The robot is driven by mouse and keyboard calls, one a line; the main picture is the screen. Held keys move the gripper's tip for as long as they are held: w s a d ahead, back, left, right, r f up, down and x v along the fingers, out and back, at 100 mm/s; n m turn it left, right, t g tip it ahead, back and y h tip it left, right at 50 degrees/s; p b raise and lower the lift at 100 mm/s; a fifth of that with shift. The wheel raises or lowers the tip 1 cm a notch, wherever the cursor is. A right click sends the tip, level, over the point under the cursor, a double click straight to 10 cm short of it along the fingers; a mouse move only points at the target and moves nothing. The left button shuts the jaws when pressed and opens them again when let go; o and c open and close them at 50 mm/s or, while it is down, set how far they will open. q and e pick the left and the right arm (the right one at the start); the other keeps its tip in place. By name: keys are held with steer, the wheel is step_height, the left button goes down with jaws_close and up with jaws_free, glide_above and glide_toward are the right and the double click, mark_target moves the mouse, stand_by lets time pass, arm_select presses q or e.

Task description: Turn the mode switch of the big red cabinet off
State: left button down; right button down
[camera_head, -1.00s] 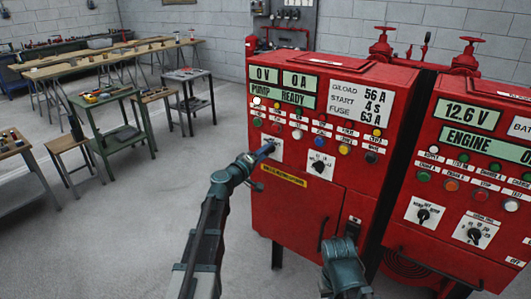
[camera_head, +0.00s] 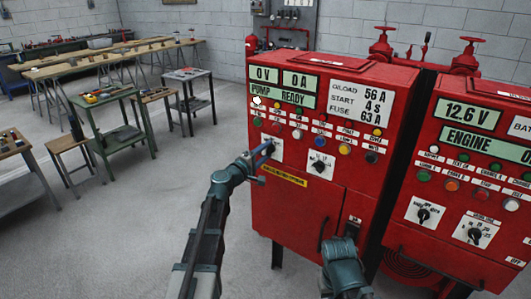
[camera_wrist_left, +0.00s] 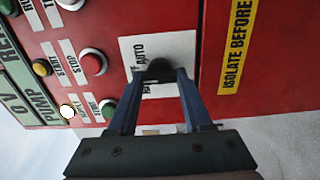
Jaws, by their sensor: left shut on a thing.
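The big red cabinet (camera_head: 300,205) stands in the middle of the head view. Its mode switch, a dark knob (camera_wrist_left: 160,70) on a white plate (camera_wrist_left: 178,48) with "AUTO" lettering, shows in the left wrist view. My left gripper (camera_wrist_left: 163,78) is shut on this knob, with one blue finger on each side. In the head view my left gripper (camera_head: 265,149) reaches the plate at the cabinet's left side and hides most of the knob. The knob's exact setting is hard to read. My right wrist shows low in the head view, and its fingers cannot be made out.
A second dark knob (camera_head: 319,167) sits to the right, below a row of coloured buttons. Another red cabinet (camera_head: 455,180) with its own switches stands at the right. A yellow label (camera_wrist_left: 238,40) lies beside the plate. Workbenches and open floor are at the left.

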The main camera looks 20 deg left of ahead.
arm_select(q)
steer(key=shift+c, duration=1.6)
jaws_free()
steer(key=v, duration=1.4)
steer(key=shift+w, duration=0.1)
steer(key=s+d+f+m+g+h+p, duration=0.1)
steer(key=s+d+f+m+g, duration=0.25)
steer(key=d, duration=0.35)
steer(key=s+d+f+m+g+h, duration=0.1)
steer(key=s+d+f+m+g, duration=0.1)
steer(key=d+f+m+g, duration=0.35)
steer(key=s+d+f+m+g+p, duration=0.1)
steer(key=s+d+f+m+g, duration=0.15)
steer(key=d, duration=0.65)
steer(key=s+f+m+g+y, duration=0.3)
steer(key=s+y, duration=0.1)
steer(key=s, duration=0.4)
steer(key=s+f+m+g+y+p, duration=0.1)
steer(key=s+f+m+g+y, duration=0.2)
steer(key=s, duration=0.4)
steer(key=f+y, duration=0.1)
steer(key=y, duration=0.1)
steer(key=shift+s+y, duration=0.3)
steer(key=shift+s, duration=0.1)
